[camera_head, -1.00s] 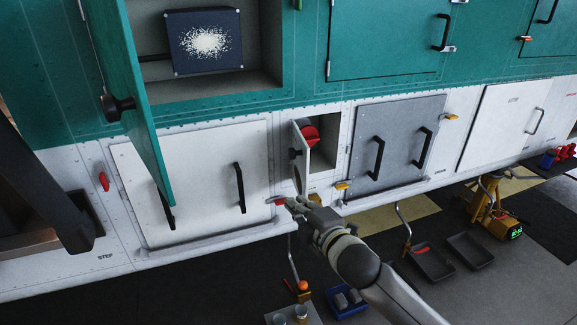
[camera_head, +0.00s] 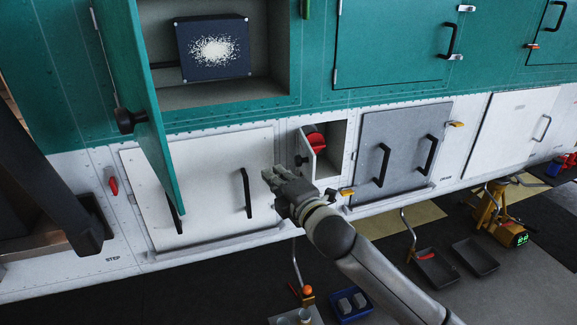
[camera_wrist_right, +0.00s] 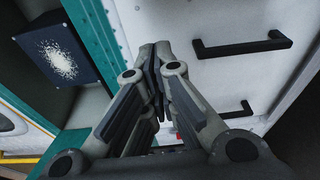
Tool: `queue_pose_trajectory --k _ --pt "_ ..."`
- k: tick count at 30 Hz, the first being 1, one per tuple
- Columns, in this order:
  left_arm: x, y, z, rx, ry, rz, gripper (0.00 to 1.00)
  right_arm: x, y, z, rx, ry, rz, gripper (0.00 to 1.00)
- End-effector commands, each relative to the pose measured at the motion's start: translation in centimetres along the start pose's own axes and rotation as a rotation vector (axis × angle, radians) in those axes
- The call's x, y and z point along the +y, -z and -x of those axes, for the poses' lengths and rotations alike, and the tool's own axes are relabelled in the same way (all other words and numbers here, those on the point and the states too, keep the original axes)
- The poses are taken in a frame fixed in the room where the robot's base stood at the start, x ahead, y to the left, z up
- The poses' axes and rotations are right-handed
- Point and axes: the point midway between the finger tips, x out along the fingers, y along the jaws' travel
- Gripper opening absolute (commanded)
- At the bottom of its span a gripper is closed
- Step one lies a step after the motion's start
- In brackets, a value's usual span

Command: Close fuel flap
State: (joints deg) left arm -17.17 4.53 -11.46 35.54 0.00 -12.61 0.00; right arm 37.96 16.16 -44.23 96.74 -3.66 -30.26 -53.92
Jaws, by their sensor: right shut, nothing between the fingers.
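The fuel flap (camera_head: 308,145) is a small white door with a dark knob, in the middle of the head view. It stands open, swung out at the left side of its small compartment (camera_head: 335,139). A red cap (camera_head: 317,141) shows inside. My right gripper (camera_head: 269,176) is shut and empty, just left of and slightly below the flap, in front of the white panel. My left gripper is not in view.
A large teal door (camera_head: 140,110) stands open at the left, beside a bay with a dark blue box (camera_head: 213,49). A white panel with black handles (camera_head: 247,192) lies behind my gripper. A grey panel (camera_head: 402,150) is right of the compartment. Trays (camera_head: 436,269) lie on the floor.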

Motion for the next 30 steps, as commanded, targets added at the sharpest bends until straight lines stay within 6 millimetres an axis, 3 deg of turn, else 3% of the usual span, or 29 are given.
queue_pose_trajectory --k 5,9,13,30 --pt "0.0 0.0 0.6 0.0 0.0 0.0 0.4 0.2 0.0 -2.2 0.0 0.0 0.0 0.0" --pt "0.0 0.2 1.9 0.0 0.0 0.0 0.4 0.3 -2.3 -1.4 -0.004 0.002 0.002 0.0" --pt "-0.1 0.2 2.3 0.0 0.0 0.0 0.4 0.1 -3.4 -1.0 -0.002 0.001 0.0 0.0" --pt "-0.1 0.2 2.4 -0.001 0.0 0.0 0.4 0.0 -4.1 -0.6 0.001 0.0 0.001 0.0"
